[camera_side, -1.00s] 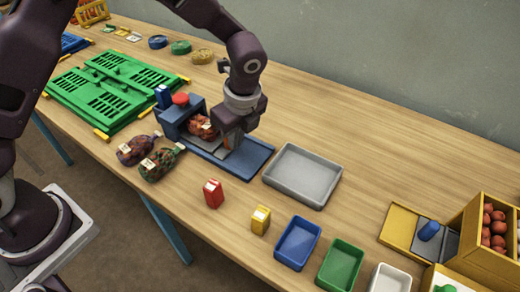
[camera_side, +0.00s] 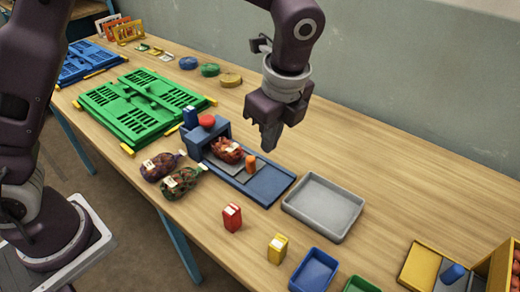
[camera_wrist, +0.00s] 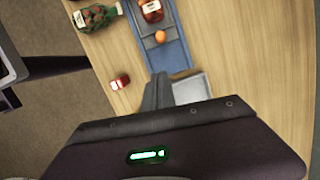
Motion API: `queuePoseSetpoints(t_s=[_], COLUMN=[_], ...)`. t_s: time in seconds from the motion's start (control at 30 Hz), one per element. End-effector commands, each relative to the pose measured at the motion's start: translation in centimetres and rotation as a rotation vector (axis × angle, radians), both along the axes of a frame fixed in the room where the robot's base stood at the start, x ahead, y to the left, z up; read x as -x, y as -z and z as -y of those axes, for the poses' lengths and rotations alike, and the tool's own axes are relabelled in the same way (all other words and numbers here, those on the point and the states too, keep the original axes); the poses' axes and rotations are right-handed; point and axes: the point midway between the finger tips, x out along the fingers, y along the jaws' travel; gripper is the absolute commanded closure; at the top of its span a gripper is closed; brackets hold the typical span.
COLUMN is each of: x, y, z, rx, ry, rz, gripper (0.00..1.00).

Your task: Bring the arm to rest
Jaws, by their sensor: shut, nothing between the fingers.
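My gripper (camera_side: 270,150) is shut and empty, pointing down in the air above the blue weighing-type station (camera_side: 266,184). Its closed fingers also show in the wrist view (camera_wrist: 157,92). My gripper is apart from both. Two more filled net sacks, one purplish (camera_side: 160,166) and one green (camera_side: 182,182), lie on the table left of the station.
A grey tray (camera_side: 323,208) stands right of the station. A red carton (camera_side: 232,217), a yellow carton (camera_side: 278,249) and a blue tray (camera_side: 314,271) are near the front edge. Folded green crates (camera_side: 140,108) lie at left.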

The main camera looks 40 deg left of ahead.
Motion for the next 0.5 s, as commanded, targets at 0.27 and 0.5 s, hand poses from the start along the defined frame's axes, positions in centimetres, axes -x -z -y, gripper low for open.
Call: queuePoseSetpoints(t_s=[0.27, 0.5], x=[10.7, 20.5], y=[-10.8, -10.4], z=[-10.2, -13.6], rx=[0.275, 0.56], ry=[-0.826, -1.464], rz=[0.295, 0.463], gripper=[1.0, 1.0])
